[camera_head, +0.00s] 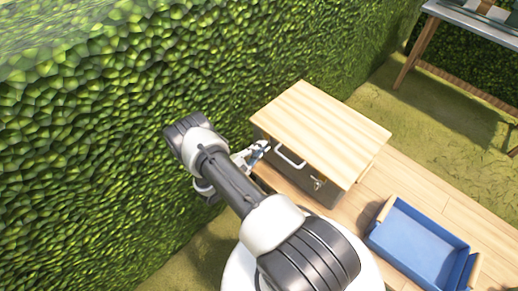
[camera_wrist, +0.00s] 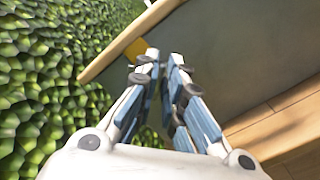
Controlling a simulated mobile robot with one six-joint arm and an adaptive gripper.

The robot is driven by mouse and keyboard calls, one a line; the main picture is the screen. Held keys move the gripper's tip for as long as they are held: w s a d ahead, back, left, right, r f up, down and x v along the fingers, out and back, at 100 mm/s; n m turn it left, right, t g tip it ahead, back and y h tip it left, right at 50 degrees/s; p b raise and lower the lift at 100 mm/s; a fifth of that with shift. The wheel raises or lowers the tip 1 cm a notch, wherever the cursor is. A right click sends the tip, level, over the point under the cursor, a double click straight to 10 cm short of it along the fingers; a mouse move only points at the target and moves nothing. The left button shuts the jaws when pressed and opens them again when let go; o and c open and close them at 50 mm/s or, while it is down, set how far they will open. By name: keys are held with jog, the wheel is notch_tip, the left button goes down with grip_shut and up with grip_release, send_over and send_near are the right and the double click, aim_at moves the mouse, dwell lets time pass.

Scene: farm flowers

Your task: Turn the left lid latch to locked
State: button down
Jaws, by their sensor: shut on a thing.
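The chest has a pale wooden lid (camera_head: 322,132) that looks closed over a grey front (camera_wrist: 235,62). My gripper (camera_head: 262,148) is at the left end of this front, just under the lid edge. In the wrist view its blue-padded fingers (camera_wrist: 163,62) are close together at the front, shut on the left lid latch, which they mostly hide. A yellow piece (camera_wrist: 137,49) shows beside the left fingertip under the lid; I cannot tell whether it is part of the latch. The left latch's angle cannot be read. The right latch (camera_head: 318,183) is a small metal piece on the front.
A white bar handle (camera_head: 290,159) sticks out of the chest front, close right of my gripper. A blue crate (camera_head: 418,246) stands on the wooden deck at the right. A leafy hedge (camera_head: 120,130) rises close on the left. A table (camera_head: 470,22) stands at the back right.

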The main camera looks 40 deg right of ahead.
jog(key=shift+s+f+m+b, duration=0.1)
jog(key=shift+m+b, duration=0.2)
jog(key=shift+m, duration=0.95)
jog(key=shift+w+f+m+b, duration=0.15)
jog(key=shift+m+b, duration=0.15)
jog(key=shift+m, duration=1)
jog(key=shift+s+f+m+b, duration=0.15)
jog(key=shift+m+b, duration=0.15)
jog(key=shift+m, duration=0.95)
jog(key=c, duration=1.7)
grip_release()
jog(key=shift+d, duration=0.1)
jog(key=shift+o, duration=0.2)
jog(key=a, duration=1.2)
jog(key=shift+s, duration=0.45)
